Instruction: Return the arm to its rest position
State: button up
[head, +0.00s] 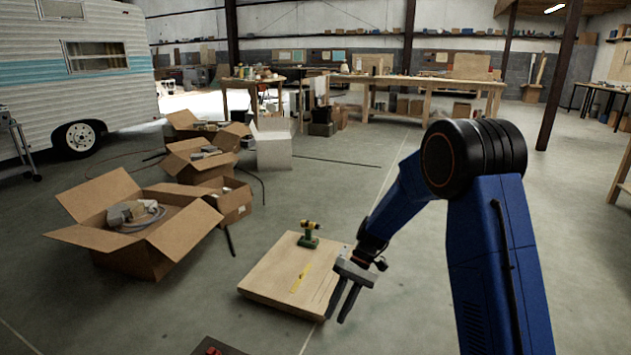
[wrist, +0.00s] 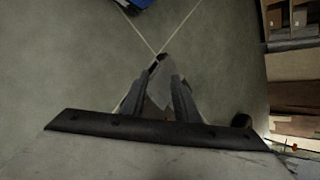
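My blue arm reaches down from the right side of the head view, bent at a large black joint. My gripper (head: 337,320) hangs with its fingers pointing down, beside the right edge of a low wooden platform (head: 262,283). The two grey fingers stand apart, and no held object shows between them in the head view. In the wrist view the fingers (wrist: 158,88) also stand apart. A grey tapering shape with a dark tip lies between them there; I cannot tell what it is.
A green and yellow drill (head: 309,235) and a yellow strip (head: 300,278) lie on the platform. Open cardboard boxes (head: 130,255) stand to the left. A workbench (head: 415,85) and a camper (head: 75,75) stand farther back. The floor behind the platform is mostly clear.

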jog(key=s+d+r+m+t+h, duration=0.1)
jog(key=s+d+r+t, duration=0.2)
jog(key=s+d+r, duration=0.4)
jog(key=s+d+r+t+h, duration=0.2)
jog(key=s+d+r, duration=0.3)
jog(key=r, duration=0.5)
jog(key=s+d+r+m+t+h, duration=0.1)
jog(key=s+d+r+t, duration=0.1)
jog(key=s+d, duration=0.3)
jog(key=s+d+r+m+t+h, duration=0.1)
jog(key=s+d+r+t, duration=0.2)
jog(key=s, duration=0.9)
jog(key=shift+s+d+m+t+h, duration=0.35)
jog(key=shift+d+t, duration=0.25)
jog(key=shift+d, duration=0.65)
jog(key=shift+w, duration=0.1)
